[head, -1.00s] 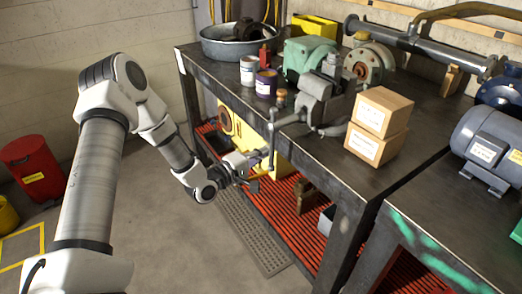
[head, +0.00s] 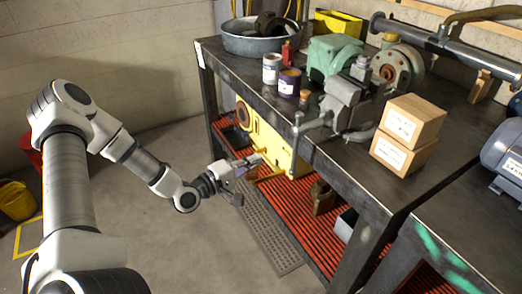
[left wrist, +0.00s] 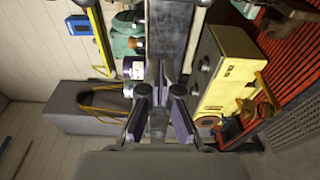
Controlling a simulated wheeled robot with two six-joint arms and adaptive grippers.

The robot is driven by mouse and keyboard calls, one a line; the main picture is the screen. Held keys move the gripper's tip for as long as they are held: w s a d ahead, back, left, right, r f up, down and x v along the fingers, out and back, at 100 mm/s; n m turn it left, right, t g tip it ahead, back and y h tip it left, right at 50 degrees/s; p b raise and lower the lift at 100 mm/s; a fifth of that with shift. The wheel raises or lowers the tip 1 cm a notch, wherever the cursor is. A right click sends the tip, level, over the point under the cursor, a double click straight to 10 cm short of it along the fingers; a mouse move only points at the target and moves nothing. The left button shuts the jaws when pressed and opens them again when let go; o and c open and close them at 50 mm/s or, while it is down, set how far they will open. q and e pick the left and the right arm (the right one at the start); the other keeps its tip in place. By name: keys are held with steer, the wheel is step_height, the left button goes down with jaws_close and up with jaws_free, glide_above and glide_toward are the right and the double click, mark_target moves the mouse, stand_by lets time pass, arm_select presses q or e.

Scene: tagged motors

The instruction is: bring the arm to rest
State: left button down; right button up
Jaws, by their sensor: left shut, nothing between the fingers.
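My left arm comes in from the left in the head view, bent at the elbow. My left gripper (head: 252,161) is shut and empty, in front of the workbench (head: 342,178) and below its top edge. It appears in front of the yellow machine (head: 270,140) on the lower shelf; I cannot tell the gap. In the left wrist view the purple-padded fingers of the left gripper (left wrist: 162,108) show with nothing held between them. My right gripper is not in view.
A vise (head: 345,100), two stacked cartons (head: 408,122), cans and a metal basin (head: 255,42) stand on the bench. A grey motor (head: 507,155) is at the right edge. A yellow bucket (head: 17,201) stands at the left.

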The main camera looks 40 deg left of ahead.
arm_select(q)
steer(key=s+d+f+m+g+h+p, duration=0.1)
steer(key=s+d+f+m+g, duration=0.3)
steer(key=d+f, duration=0.45)
steer(key=s+d+f+m+g+h+p, duration=0.1)
steer(key=s+d+f+m+g, duration=0.2)
steer(key=s+d+f+g, duration=0.5)
steer(key=s+f+m+g+y, duration=0.2)
steer(key=s+m+y, duration=0.1)
steer(key=s, duration=0.4)
steer(key=s+a+f+m+g+y, duration=0.1)
steer(key=s+f+m+g+y, duration=0.2)
steer(key=s, duration=0.4)
steer(key=shift+a+f+m, duration=0.15)
steer(key=shift+f+m, duration=0.1)
steer(key=shift+m, duration=0.65)
